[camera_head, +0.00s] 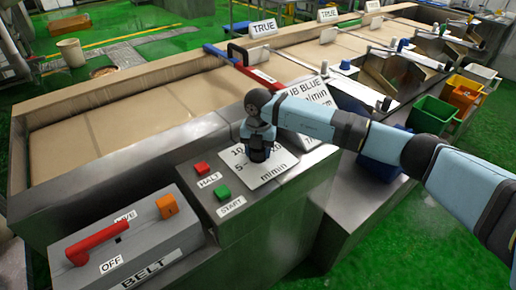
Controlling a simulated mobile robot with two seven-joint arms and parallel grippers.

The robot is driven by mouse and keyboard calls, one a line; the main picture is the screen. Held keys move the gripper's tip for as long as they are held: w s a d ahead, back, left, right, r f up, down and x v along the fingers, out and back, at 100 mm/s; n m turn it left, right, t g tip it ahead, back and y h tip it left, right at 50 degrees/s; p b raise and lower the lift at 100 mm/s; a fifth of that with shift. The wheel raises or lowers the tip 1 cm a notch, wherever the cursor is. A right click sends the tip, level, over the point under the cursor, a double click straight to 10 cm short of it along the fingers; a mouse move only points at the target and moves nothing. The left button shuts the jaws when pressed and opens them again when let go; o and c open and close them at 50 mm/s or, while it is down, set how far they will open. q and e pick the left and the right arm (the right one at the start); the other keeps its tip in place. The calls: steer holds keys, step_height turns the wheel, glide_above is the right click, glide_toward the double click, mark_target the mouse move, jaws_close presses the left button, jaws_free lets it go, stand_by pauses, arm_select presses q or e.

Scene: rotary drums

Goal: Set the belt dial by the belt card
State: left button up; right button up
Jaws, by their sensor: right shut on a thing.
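The belt dial's white plate (262,181) lies on the metal console, with partly covered numbers and "m/min" printed on it. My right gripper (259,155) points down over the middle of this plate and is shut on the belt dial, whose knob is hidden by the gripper. The belt card (308,93) leans behind the dial; "UB BLUE", "l/min" and "m/min" show, and my arm covers its lower part. The dial's pointer cannot be seen. My left gripper is not in view.
A red HALT button (202,169) and a green START button (222,192) sit left of the dial. A BELT switch box (128,236) with a red handle (97,243) stands at front left. Green (432,114) and orange (462,94) bins stand at right.

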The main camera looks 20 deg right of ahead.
steer(key=m+p, duration=0.1)
steer(key=m, duration=0.2)
steer(key=shift+d+r+m, duration=0.1)
steer(key=shift+r+m, duration=0.05)
steer(key=shift+m, duration=0.25)
steer(key=m+p, duration=0.1)
steer(key=m, duration=0.2)
steer(key=shift+m, duration=0.3)
steer(key=shift+d+m+p, duration=0.1)
steer(key=shift+m+p, duration=0.7)
steer(key=shift+m, duration=1.1)
steer(key=o, duration=0.9)
steer(key=shift+s, duration=0.1)
step_height(320, 180, up, 14)
steer(key=shift+f+b, duration=0.15)
steer(key=shift+b, duration=0.5)
steer(key=shift+f, duration=0.1)
